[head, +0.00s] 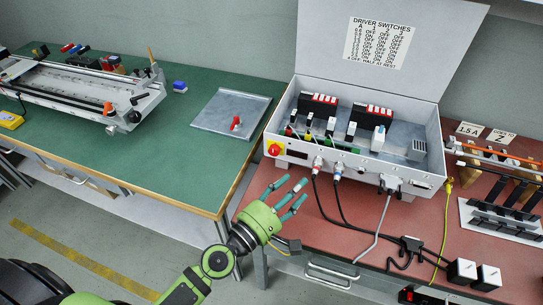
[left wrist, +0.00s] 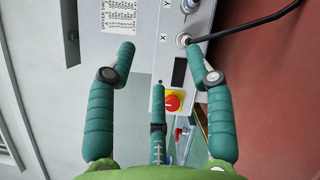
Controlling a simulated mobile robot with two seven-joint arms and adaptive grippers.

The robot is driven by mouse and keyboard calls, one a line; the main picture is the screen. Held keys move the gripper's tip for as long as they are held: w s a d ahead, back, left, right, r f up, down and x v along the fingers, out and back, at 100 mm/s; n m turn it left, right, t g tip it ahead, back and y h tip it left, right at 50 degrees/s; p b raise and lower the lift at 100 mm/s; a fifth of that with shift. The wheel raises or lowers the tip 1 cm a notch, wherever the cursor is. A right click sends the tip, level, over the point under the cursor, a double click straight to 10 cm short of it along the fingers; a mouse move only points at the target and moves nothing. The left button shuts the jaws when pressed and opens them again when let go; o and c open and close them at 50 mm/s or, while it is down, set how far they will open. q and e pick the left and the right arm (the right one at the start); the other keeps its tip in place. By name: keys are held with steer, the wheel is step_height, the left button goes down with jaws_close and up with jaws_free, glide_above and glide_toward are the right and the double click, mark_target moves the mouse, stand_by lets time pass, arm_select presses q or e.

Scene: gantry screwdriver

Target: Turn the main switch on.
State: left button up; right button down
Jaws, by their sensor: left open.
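The main switch, a red knob on a yellow square plate (head: 274,149), sits at the left end of the grey control box's (head: 350,173) front face. It also shows in the left wrist view (left wrist: 173,102), beside one finger; I cannot tell its turned position. My left gripper (head: 287,193) is open and empty, its three teal fingers spread, just in front of and below the switch in the head view. The fingers look apart from the knob. In the left wrist view the gripper (left wrist: 158,62) faces the box front. My right gripper is not in view.
Black cables (head: 328,205) and a grey cable (head: 380,228) hang from the box's front onto the red bench top (head: 300,250). The box's raised lid (head: 405,75) carries a driver switch table. A green bench (head: 150,165) with a metal plate stands left. A black rack is right.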

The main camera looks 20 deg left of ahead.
mark_target(273, 152)
arm_select(q)
steer(key=w+a+f+n+t+y, duration=0.1)
steer(key=w+a+f+n+y, duration=0.25)
steer(key=a+n+y, duration=0.7)
steer(key=w+n+h, duration=0.1)
steer(key=w, duration=0.1)
steer(key=w+d+n+h, duration=0.1)
steer(key=w, duration=0.2)
steer(key=w+d+n+h, duration=0.1)
steer(key=w, duration=0.1)
steer(key=shift+w+d+r, duration=0.15)
steer(key=shift+w, duration=0.1)
jaws_close()
